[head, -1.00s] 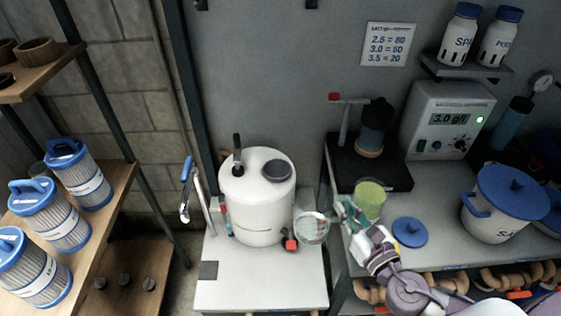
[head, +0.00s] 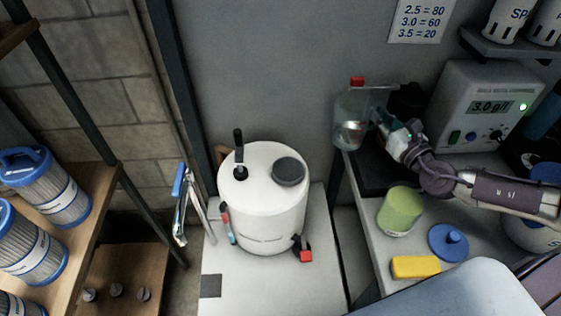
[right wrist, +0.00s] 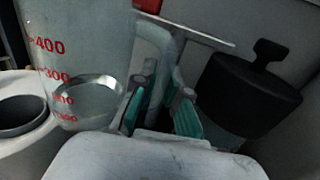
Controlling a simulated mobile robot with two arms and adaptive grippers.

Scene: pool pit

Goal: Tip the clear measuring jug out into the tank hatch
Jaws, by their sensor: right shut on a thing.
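The clear measuring jug (head: 350,122) is held up to the right of the white tank (head: 262,212), near the wall. It looks roughly upright, with clear liquid low inside. My right gripper (head: 388,122) is shut on its handle. In the right wrist view the jug (right wrist: 75,45) shows red marks, and its handle (right wrist: 160,75) lies between the fingers (right wrist: 160,108). The tank hatch (head: 290,171) is a dark grey round on the tank's top right; it also shows in the right wrist view (right wrist: 22,115), left of and below the jug. My left gripper is not in view.
A black upright handle (head: 239,155) rises from the tank top. A red-tipped lever (head: 357,82) stands behind the jug. A green cup (head: 401,210), blue lid (head: 448,243) and yellow block (head: 416,267) are on the right bench. Filter cartridges (head: 45,185) line the left shelf.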

